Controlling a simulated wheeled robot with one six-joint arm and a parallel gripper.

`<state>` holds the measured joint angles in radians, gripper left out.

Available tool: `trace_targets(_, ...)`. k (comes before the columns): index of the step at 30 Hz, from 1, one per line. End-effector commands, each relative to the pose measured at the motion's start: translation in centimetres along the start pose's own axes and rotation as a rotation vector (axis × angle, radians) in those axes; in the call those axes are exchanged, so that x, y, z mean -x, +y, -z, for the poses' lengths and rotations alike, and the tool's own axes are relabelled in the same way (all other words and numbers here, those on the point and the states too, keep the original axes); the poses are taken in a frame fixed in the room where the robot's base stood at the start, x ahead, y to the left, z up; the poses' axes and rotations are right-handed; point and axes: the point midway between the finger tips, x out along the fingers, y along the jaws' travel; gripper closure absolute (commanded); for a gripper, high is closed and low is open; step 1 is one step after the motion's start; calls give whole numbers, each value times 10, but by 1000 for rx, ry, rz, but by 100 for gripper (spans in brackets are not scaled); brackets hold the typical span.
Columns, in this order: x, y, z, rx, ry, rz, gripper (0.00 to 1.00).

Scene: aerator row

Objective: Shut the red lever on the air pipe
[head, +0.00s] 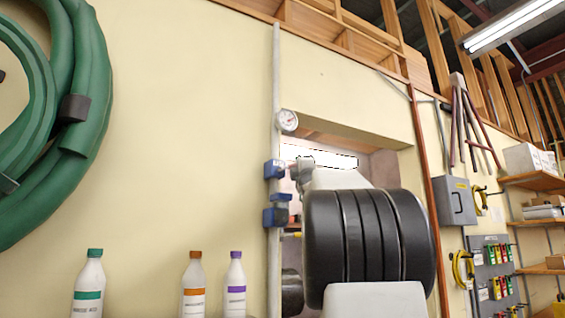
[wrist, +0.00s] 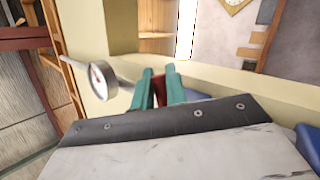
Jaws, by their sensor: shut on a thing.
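The grey air pipe (head: 276,90) runs up the wall in the head view, with blue valve bodies (head: 273,170) on it. In the wrist view, my gripper (wrist: 160,78) has its two teal fingers closed on the red lever (wrist: 160,92), of which only a narrow strip shows between them. Blue valve parts (wrist: 309,146) show at the right of the wrist view. In the head view my arm reaches to the pipe at the upper blue valve. The lever's full length and angle are hidden by the fingers.
A round dial gauge (head: 288,121) sits on the pipe above the valve; it also shows close to my gripper in the wrist view (wrist: 102,80). A lower blue valve (head: 275,217) is below. Labelled bottles (head: 193,290) stand left, under a green hose coil (head: 90,80).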

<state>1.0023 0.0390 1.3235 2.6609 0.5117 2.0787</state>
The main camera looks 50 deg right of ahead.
Motion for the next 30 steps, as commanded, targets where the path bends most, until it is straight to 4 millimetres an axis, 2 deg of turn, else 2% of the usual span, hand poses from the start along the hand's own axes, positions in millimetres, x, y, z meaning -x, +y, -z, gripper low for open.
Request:
trace_targets(7, 2, -2, -13, -29, -41, 14, 100)
trace_targets(20, 2, -2, -14, -35, -46, 17, 100)
trace_targets(21, 2, -2, -13, -35, -45, 17, 78)
trace_targets(23, 2, -3, -13, -35, -45, 17, 64)
trace_targets(30, 2, -4, -13, -35, -45, 18, 64)
